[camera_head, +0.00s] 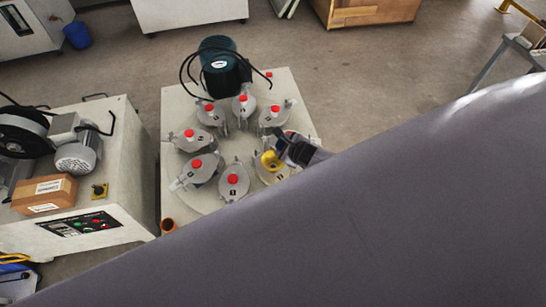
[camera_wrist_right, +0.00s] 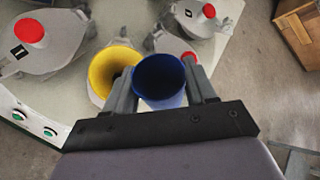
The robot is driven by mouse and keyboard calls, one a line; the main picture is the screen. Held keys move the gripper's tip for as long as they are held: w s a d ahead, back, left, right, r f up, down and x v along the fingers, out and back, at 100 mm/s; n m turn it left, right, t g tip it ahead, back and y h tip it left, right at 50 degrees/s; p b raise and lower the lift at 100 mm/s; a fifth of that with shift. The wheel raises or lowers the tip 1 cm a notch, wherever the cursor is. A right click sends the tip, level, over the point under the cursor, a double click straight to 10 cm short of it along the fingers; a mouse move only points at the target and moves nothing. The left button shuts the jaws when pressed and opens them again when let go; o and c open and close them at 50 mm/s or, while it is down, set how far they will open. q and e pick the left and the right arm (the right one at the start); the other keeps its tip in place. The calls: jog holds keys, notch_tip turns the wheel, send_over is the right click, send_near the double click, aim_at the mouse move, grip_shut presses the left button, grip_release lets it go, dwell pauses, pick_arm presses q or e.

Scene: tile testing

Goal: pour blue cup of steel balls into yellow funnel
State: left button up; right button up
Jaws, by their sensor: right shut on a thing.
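In the right wrist view, my right gripper (camera_wrist_right: 163,95) is shut on a blue cup (camera_wrist_right: 162,78), with one finger on each side of it. The cup is seen from above its rim and its inside is dark, so I cannot tell what it holds. The yellow funnel (camera_wrist_right: 108,66) is just left of the cup, its wide mouth facing up, set in one of the grey jars. In the head view, the funnel (camera_head: 270,160) shows beside my right gripper (camera_head: 282,148), and the cup is hidden there. My left gripper is not in view.
Several grey jars with red caps (camera_head: 233,180) stand in a ring on the pale machine table (camera_head: 180,105). A dark green motor (camera_head: 222,68) with black cables is at the back. A second machine (camera_head: 125,160) with a cardboard box (camera_head: 44,195) stands left. My arm covers the lower right.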

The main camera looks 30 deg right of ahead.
jog(key=shift+s+d+f+y, duration=0.1)
jog(key=shift+d+y, duration=0.15)
jog(key=shift+d, duration=0.1)
jog(key=shift+s+d+f+y, duration=0.1)
jog(key=shift+d+y, duration=0.15)
jog(key=shift+d, duration=0.1)
jog(key=shift+s+d+f+m+t+y+b, duration=0.2)
jog(key=shift+d+f+m+t+y+b, duration=0.2)
jog(key=shift+b, duration=0.25)
jog(key=shift+s+d+f+m+t+y+b, duration=0.15)
jog(key=shift+d+m+t+y+b, duration=0.2)
jog(key=shift+d+y+b, duration=0.2)
pick_arm(q)
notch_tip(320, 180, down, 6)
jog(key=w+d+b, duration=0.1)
jog(key=b, duration=0.5)
pick_arm(e)
jog(key=shift+s+d+f+m+t+y, duration=0.25)
jog(key=shift+d+f+m+t+y, duration=0.15)
jog(key=shift+d+f+m+y, duration=0.15)
jog(key=shift+s+d+f+m+t+y, duration=0.25)
jog(key=shift+d+f+m+t+y, duration=0.15)
jog(key=shift+d+f+y, duration=0.2)
